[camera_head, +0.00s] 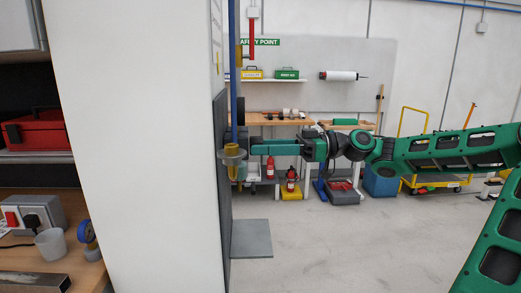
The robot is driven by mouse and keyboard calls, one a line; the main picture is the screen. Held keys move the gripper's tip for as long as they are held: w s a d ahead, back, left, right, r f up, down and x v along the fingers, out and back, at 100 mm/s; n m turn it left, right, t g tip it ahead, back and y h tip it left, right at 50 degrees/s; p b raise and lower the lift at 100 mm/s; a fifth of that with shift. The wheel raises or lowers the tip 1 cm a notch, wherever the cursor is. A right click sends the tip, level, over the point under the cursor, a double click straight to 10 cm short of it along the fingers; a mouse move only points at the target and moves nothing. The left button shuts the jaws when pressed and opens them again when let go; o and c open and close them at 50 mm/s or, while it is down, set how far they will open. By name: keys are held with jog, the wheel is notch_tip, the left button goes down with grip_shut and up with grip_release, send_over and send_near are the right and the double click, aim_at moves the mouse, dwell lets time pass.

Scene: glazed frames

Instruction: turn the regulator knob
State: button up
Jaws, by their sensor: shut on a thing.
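The regulator is mounted at the edge of the white wall panel, seen nearly side-on, with a vertical blue pipe (233,70) above it. A grey round collar (231,153) and a yellow part (233,172) show at its front and lower side. My gripper (249,149) reaches in from the right, level with the collar, and is shut on the regulator knob. The knob itself is largely hidden by the fingers and the small scale. My green and black arm extends to the right.
The white panel (130,140) stands close left of my gripper. A yellow trolley (435,181) is at the back right. A grey plate (252,239) lies low beside the panel; the floor right of it is clear.

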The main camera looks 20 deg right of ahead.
jog(key=o, duration=1.1)
jog(key=shift+w+d, duration=0.15)
jog(key=shift+w, duration=0.05)
jog(key=shift+c, duration=0.2)
jog(key=shift+s, duration=0.1)
jog(key=v, duration=1)
jog(key=shift+d, duration=0.3)
